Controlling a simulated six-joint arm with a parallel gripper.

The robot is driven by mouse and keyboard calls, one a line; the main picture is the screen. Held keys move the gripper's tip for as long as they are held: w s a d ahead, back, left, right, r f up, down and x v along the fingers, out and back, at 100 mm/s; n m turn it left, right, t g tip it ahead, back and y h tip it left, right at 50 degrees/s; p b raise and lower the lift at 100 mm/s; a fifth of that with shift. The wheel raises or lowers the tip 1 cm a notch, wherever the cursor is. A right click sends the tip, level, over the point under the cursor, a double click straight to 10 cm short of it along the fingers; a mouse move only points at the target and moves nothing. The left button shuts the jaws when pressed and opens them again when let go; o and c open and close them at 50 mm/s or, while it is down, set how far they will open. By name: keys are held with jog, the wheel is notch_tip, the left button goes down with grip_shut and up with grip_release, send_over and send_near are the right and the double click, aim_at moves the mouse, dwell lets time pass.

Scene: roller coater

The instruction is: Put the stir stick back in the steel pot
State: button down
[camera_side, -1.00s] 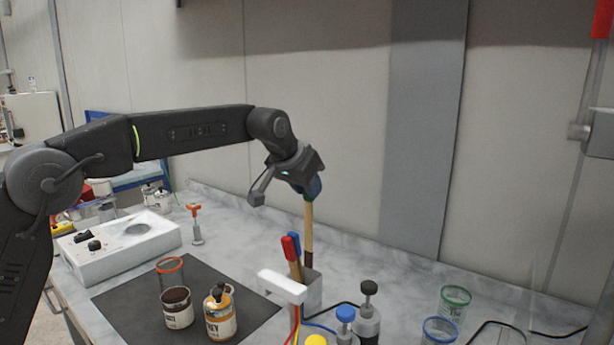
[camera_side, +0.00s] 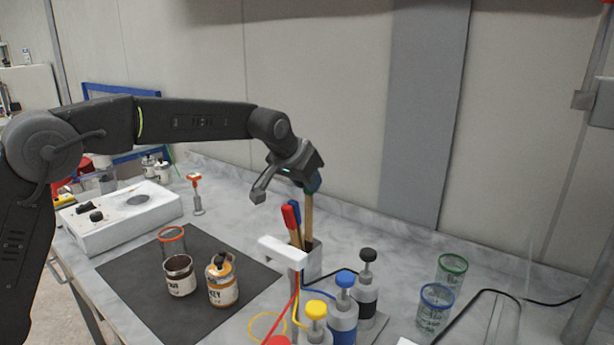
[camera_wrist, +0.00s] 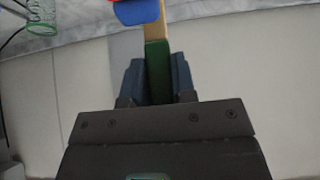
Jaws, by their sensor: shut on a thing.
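My gripper (camera_side: 313,186) is shut on the green top end of the stir stick (camera_side: 309,214), a pale wooden stick that hangs upright. In the wrist view the green end (camera_wrist: 157,68) is between the jaws (camera_wrist: 156,80). The steel pot (camera_side: 314,264) is below my gripper. It holds tools with a red handle (camera_side: 289,217) and a blue handle (camera_side: 296,212). In the wrist view the blue and red handles lie close beyond the stick.
A white bracket (camera_side: 283,250) stands in front of the pot. Bottles with black (camera_side: 367,256), blue (camera_side: 346,279) and yellow (camera_side: 316,309) caps are to the right. Two cans (camera_side: 222,284) (camera_side: 180,276) stand on a dark mat (camera_side: 140,283). Cables cross the bench; the wall is behind.

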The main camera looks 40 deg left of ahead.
aim_at(307, 194)
jog(key=shift+f, duration=0.1)
dwell(0.3)
jog(key=shift+f, duration=1.65)
jog(key=c, duration=0.8)
grip_release()
jog(key=shift+c, duration=0.2)
jog(key=v, duration=1.3)
jog(key=s+a+f, duration=0.1)
jog(key=s+f, duration=0.2)
jog(key=s, duration=0.7)
jog(key=s+f+g, duration=0.1)
jog(key=s+f, duration=0.3)
jog(key=s, duration=0.6)
jog(key=s+a+f, duration=0.1)
jog(key=s+f, duration=0.2)
jog(key=s, duration=0.7)
jog(key=shift+a+g, duration=0.3)
jog(key=shift+g, duration=0.1)
